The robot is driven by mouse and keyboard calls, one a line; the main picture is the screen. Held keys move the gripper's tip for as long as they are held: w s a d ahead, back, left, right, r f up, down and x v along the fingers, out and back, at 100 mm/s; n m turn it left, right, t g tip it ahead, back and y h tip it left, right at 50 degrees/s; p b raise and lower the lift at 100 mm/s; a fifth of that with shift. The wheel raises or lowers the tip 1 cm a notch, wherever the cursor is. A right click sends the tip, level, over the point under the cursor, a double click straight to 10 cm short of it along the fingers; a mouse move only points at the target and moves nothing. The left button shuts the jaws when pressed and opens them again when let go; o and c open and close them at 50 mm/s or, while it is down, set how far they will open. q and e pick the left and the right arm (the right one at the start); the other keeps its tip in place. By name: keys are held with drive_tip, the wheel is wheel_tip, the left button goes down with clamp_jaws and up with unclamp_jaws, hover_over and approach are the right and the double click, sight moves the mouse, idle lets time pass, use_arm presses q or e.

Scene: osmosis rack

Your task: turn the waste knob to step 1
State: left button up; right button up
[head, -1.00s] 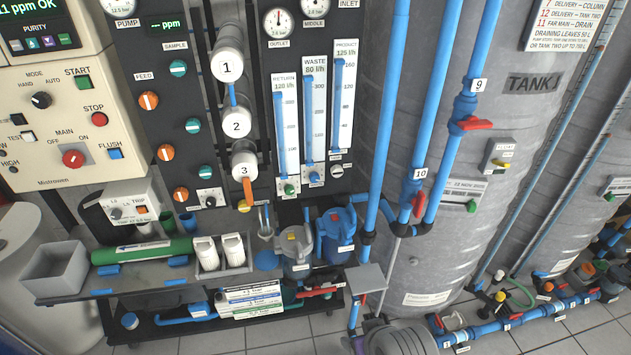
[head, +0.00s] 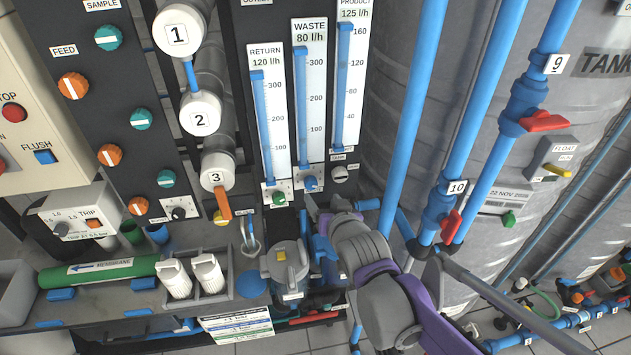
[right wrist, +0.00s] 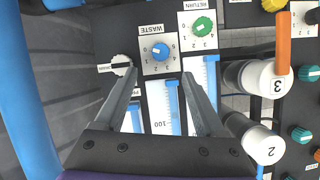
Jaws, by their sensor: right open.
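The waste knob (head: 310,183) is a small blue knob on a white numbered plate below the waste flow tube (head: 311,110), which is labelled 80 l/h. In the right wrist view the waste knob (right wrist: 160,52) shows a pale mark, but I cannot tell its exact step. My right gripper (head: 324,204) is just below the knob in the head view. In the right wrist view the open right gripper (right wrist: 160,74) has its fingers spread on either side of the knob's line, with nothing between them. I see no contact with the knob. My left gripper is not in view.
The green return knob (head: 279,198) is close on the left and a white knob (head: 340,174) close on the right. Blue pipes (head: 405,130) stand to the right. A grey-lidded filter housing (head: 287,262) and a tray with white cartridges (head: 207,272) sit below.

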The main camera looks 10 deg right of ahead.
sight(312, 185)
drive_tip(key=x, duration=1)
drive_tip(key=shift+s+b, duration=0.1)
drive_tip(key=shift+b, duration=0.2)
drive_tip(key=shift+c, duration=0.4)
clamp_jaws()
